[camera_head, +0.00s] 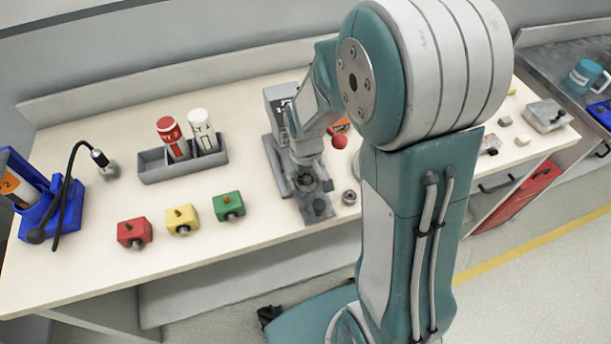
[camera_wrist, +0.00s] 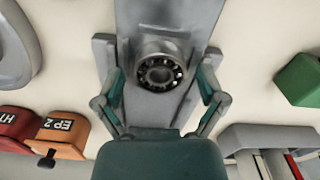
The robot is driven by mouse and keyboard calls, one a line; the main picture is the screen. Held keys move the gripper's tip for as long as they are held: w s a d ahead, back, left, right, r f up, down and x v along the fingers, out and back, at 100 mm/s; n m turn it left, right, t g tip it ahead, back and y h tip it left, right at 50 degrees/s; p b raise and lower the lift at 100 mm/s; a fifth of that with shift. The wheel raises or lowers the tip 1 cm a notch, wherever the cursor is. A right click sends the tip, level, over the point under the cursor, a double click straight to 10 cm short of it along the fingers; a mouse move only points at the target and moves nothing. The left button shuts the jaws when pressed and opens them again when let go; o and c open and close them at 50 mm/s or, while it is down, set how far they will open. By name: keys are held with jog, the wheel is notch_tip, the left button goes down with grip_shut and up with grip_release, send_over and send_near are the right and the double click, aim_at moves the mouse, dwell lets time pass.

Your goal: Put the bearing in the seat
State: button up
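The bearing (camera_wrist: 161,74), a steel ring with dark balls, shows in the wrist view on a grey fixture plate (camera_wrist: 150,14). It is at a round metal part on this plate; I cannot tell how deep it sits or whether that part is the seat. My gripper (camera_wrist: 160,80) has its two fingers apart, one on each side of the bearing, with visible gaps. In the head view my gripper (camera_head: 306,178) is low over the fixture (camera_head: 319,208) near the table's front edge and hides part of it. A loose metal ring (camera_head: 349,197) lies right of the fixture.
Red (camera_head: 134,233), yellow (camera_head: 182,220) and green (camera_head: 229,206) blocks stand to the left. A grey tray (camera_head: 158,177) holds a red and a white bottle behind them. A red-knobbed lever (camera_head: 339,141) rises close right of my gripper. An orange block (camera_wrist: 64,136) shows in the wrist view.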

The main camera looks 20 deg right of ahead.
aim_at(306, 179)
dwell(0.3)
notch_tip(306, 179, up, 12)
dwell(0.5)
jog(key=shift+s+r, duration=0.1)
jog(key=shift+s, duration=0.05)
dwell(0.4)
